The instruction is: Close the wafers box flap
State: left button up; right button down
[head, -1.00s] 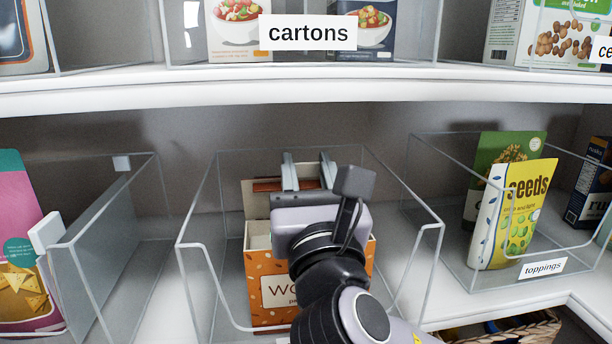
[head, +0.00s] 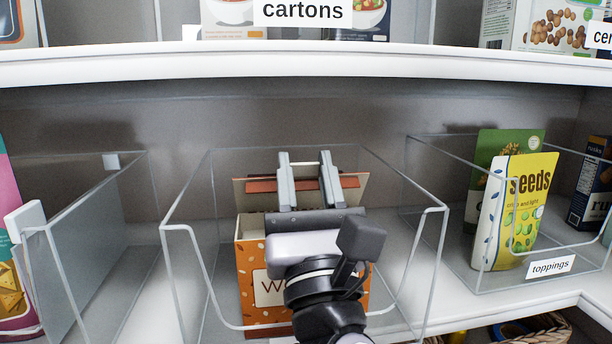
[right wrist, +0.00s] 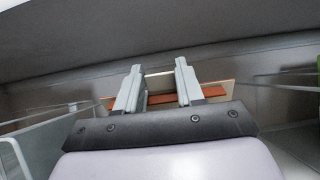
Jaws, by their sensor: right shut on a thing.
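The orange wafers box (head: 250,290) stands upright in the clear middle bin (head: 185,262), its front label partly hidden by my arm. Its flap (head: 350,182), cream with a red-brown band, stands raised at the top rear of the box. My right gripper (head: 306,158) is over the box top, its two grey fingers pointing up and back at the flap. In the right wrist view, the gripper (right wrist: 160,70) has the flap (right wrist: 215,92) at its fingers, and it is shut on it. The exact contact is hard to see. My left gripper is not in view.
The bin's clear walls rise close on both sides of my gripper. A white shelf (head: 440,68) with cartons runs above. A toppings bin (head: 480,280) with a seeds pouch (head: 515,215) stands right. Another clear bin (head: 85,255) stands left.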

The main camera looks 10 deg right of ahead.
jog(key=c, duration=0.7)
grip_release()
jog(key=shift+v, duration=3.6)
